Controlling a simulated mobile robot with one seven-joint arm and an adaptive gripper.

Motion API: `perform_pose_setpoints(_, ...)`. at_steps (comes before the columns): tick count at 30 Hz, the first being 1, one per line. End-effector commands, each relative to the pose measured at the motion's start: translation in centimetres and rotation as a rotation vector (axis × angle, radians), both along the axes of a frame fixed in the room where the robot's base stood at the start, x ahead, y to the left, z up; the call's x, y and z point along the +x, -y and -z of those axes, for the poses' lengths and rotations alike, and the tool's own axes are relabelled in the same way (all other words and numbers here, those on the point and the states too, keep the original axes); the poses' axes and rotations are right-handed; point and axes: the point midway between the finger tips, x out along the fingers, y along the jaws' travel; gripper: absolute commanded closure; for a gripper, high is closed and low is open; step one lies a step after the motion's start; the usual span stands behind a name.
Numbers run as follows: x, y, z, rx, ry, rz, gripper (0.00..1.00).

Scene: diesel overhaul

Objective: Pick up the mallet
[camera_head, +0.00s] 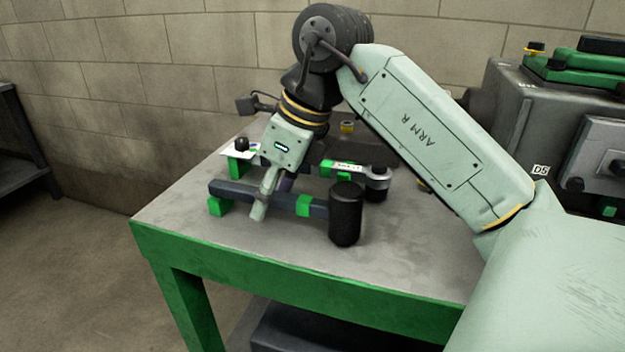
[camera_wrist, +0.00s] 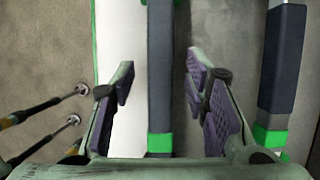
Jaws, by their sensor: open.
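The mallet lies on the green-edged table in the head view, with a large black cylindrical head (camera_head: 346,213) at the right and a dark handle (camera_head: 235,188) with a green band running left. The handle's left part is held up by a green rest (camera_head: 217,206). My gripper (camera_head: 264,200) points down at the middle of the handle, and one finger shows in front of it. In the wrist view my open gripper (camera_wrist: 162,95) has a dark bar (camera_wrist: 160,65) with a green band between its purple-padded fingers, apparently the mallet handle. Contact with the fingers is not visible.
A second tool (camera_head: 345,168) with a white label and grey round head lies behind the mallet; its bar (camera_wrist: 283,70) appears right of my fingers. A white card (camera_head: 238,151) is at the back left. The table (camera_head: 290,277) is clear in front. Grey machinery (camera_head: 505,125) stands at right.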

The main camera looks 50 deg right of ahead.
Motion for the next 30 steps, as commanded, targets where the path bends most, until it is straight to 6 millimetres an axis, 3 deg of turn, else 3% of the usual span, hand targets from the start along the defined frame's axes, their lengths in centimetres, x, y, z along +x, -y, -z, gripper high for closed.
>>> perform_pose_setpoints(7,0.06,-0.01,0.12,0.0,0.001,0.0,0.59)
perform_pose_setpoints(25,0.05,-0.01,0.09,-0.001,0.0,0.0,0.99)
perform_pose_setpoints(30,0.04,-0.01,0.08,-0.001,0.0,0.0,1.0)
